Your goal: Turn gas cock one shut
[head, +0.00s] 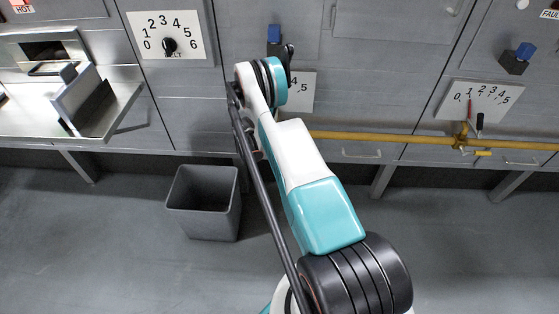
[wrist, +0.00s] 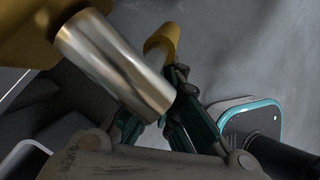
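In the wrist view a silver cylinder (wrist: 115,65) joins a brass-yellow body (wrist: 25,30) at the upper left. A yellow rounded piece (wrist: 163,40), which looks like a cock's handle, shows beyond the cylinder. My gripper (wrist: 162,125) is close to these parts, its two dark green fingers apart. A bit of yellow shows between the fingers, but the cylinder covers part of the view and I cannot tell whether they touch it. In the head view my arm hides the gripper and the cock near it. Another cock (head: 463,142) sits on the yellow gas pipe (head: 375,137) at the right.
A grey bin (head: 205,205) stands on the floor left of my arm. Grey panels carry a numbered dial (head: 168,42) at the upper left and a scale plate (head: 480,101) at the right. A metal tray (head: 105,110) juts out at the left. Floor at the right is clear.

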